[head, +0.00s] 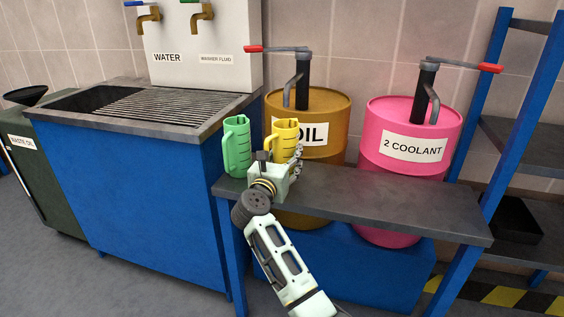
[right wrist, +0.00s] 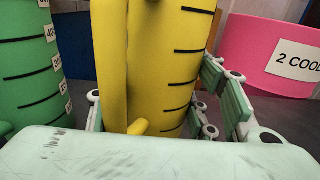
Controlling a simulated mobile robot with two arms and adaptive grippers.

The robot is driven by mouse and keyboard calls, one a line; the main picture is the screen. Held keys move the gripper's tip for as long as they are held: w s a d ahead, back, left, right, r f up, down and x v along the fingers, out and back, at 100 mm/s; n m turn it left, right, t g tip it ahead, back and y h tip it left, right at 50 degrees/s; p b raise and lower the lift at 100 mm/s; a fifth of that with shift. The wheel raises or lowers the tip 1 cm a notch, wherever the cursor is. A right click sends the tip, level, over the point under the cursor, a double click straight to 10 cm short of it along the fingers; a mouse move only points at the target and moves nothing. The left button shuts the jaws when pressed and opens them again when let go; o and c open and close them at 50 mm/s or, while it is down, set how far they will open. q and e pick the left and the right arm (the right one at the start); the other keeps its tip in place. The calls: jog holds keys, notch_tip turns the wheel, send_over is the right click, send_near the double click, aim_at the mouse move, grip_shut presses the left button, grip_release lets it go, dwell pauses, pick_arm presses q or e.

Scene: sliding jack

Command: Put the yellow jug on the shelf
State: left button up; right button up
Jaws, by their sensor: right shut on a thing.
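The yellow jug (head: 286,134) is upright at the left part of the dark grey shelf (head: 400,208), just right of the green jug. It has black measuring marks, and it fills the middle of the right wrist view (right wrist: 180,70). My right gripper (head: 283,170) is at the jug's near side and shut on it, with fingers on the jug's right side in the right wrist view (right wrist: 215,100). The gripper hides the jug's lower part, so I cannot tell whether its base touches the shelf. My left gripper is not in view.
The green jug (head: 237,146) stands close on the left, also in the right wrist view (right wrist: 30,65). An oil drum (head: 335,112) and a pink coolant drum (head: 412,105) stand behind the shelf. A blue sink cabinet (head: 150,190) is at left. The shelf's right part is clear.

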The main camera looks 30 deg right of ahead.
jog(key=shift+f, duration=0.1)
jog(key=o, duration=0.8)
jog(key=shift+f, duration=0.1)
jog(key=shift+c, duration=0.2)
jog(key=o, duration=0.5)
jog(key=shift+c, duration=0.2)
